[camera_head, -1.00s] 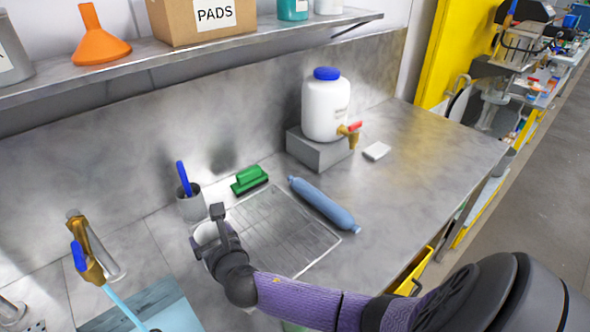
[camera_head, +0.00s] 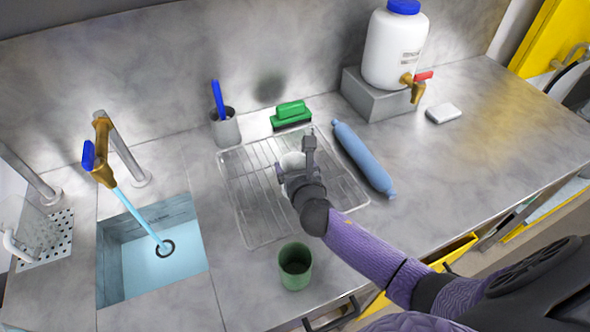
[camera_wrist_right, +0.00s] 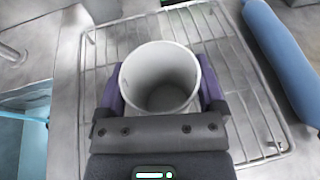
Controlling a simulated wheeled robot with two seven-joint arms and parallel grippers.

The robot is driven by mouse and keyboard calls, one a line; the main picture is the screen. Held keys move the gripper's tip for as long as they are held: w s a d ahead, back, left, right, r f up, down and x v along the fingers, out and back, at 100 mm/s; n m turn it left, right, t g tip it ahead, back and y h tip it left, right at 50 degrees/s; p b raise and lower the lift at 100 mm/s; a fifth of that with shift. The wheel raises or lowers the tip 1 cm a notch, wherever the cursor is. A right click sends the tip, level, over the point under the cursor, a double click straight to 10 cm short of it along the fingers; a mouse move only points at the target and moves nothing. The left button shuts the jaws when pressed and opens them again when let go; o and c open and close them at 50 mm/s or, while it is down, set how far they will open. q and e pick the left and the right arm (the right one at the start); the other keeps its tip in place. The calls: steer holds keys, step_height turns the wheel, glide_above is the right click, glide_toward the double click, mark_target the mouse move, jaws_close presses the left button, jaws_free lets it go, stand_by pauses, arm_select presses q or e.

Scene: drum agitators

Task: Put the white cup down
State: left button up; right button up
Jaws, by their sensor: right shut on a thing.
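My right gripper (camera_head: 298,172) is shut on the white cup (camera_head: 291,161), with its arm coming in from the lower right. In the right wrist view the cup (camera_wrist_right: 160,80) sits between the two fingers, upright and open at the top, and looks empty. The cup is over the wire drying rack (camera_head: 243,205); I cannot tell whether it touches the wires. The rack (camera_wrist_right: 97,62) also shows around the cup in the right wrist view. My left gripper is not in view.
A green cup (camera_head: 295,268) stands in front of the rack. A blue rolled cylinder (camera_head: 362,158) lies at the rack's right. The sink (camera_head: 125,258) with running water is at the left.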

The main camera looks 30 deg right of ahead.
steer(key=o, duration=0.8)
steer(key=shift+o, duration=0.6)
steer(key=shift+r, duration=0.25)
steer(key=p+v, duration=0.2)
steer(key=v, duration=1)
steer(key=shift+p, duration=0.4)
steer(key=shift+f, duration=0.1)
